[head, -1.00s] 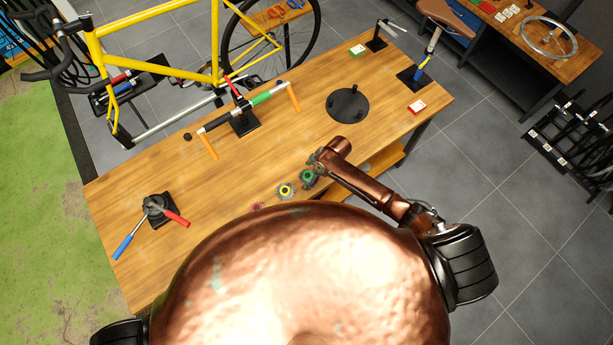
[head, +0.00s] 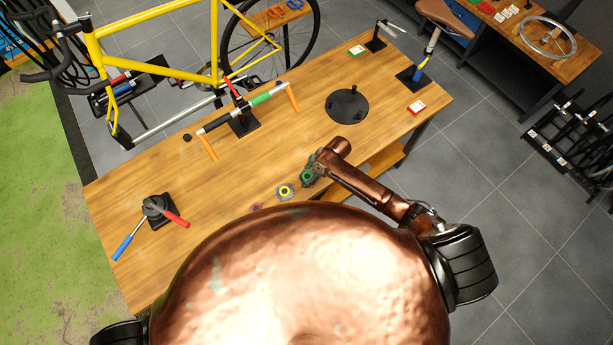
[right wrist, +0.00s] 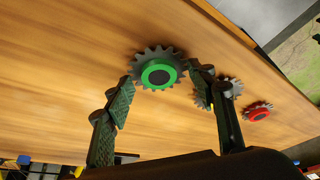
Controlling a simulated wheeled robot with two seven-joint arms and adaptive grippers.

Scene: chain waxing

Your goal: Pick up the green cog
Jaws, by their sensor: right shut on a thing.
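The green cog (head: 307,177) is a dark toothed wheel with a green hub, at the table's near edge in the head view. In the right wrist view the green cog (right wrist: 160,73) sits between the fingertips of my right gripper (right wrist: 161,78), one on each side. The right gripper (head: 313,168) is shut on it. I cannot tell whether the cog is clear of the tabletop. My left gripper is not in view.
A yellow cog (head: 285,191) and a red cog (head: 256,208) lie in a row to the left. In the wrist view a finger partly hides the yellow one. A round black stand (head: 347,105) is farther back. The wooden table (head: 150,170) has bare room at left.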

